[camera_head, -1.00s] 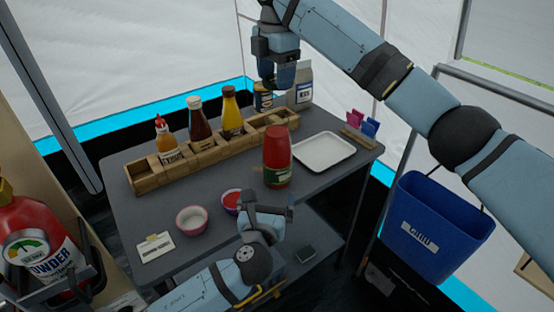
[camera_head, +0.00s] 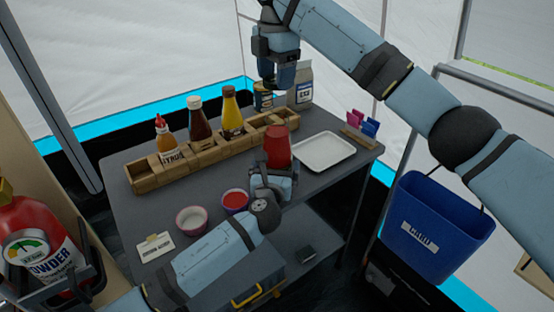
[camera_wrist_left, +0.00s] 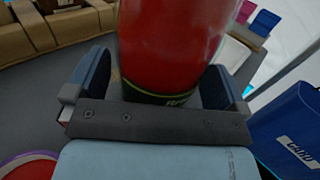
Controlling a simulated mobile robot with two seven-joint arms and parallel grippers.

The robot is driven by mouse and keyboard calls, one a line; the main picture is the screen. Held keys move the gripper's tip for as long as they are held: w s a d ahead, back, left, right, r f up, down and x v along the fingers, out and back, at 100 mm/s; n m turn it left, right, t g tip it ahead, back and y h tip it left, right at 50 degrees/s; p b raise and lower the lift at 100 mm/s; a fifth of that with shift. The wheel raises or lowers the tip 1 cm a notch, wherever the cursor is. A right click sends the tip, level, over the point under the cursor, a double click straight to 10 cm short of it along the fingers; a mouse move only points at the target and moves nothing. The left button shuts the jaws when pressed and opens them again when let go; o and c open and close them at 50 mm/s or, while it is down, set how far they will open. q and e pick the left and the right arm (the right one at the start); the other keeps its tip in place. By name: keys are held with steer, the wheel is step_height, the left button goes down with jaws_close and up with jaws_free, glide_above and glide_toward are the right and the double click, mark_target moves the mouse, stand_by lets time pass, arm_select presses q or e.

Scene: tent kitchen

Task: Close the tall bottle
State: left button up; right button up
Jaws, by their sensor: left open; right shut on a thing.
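A tall red bottle (camera_head: 278,146) stands upright on the dark grey table, right of its middle. My left gripper (camera_head: 272,180) is open at the bottle's lower part. In the left wrist view the red bottle (camera_wrist_left: 170,45) stands between the two spread fingers, its green label band just above the palm; its top is out of that view. My right gripper (camera_head: 279,78) hangs in the air behind the bottle, above the back of the table. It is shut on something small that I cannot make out.
A wooden rack (camera_head: 143,178) with several sauce bottles runs along the back. A white tray (camera_head: 325,152) lies right of the red bottle. Two small bowls, one with red sauce (camera_head: 235,200), stand left of my left gripper. A blue bin (camera_head: 435,230) hangs at the right.

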arm_select(q)
steer(key=c, duration=1.1)
steer(key=shift+c, duration=0.2)
arm_select(e)
steer(key=shift+f, duration=2.5)
steer(key=shift+f, duration=0.1)
steer(key=shift+f, duration=0.8)
steer(key=shift+f, duration=0.55)
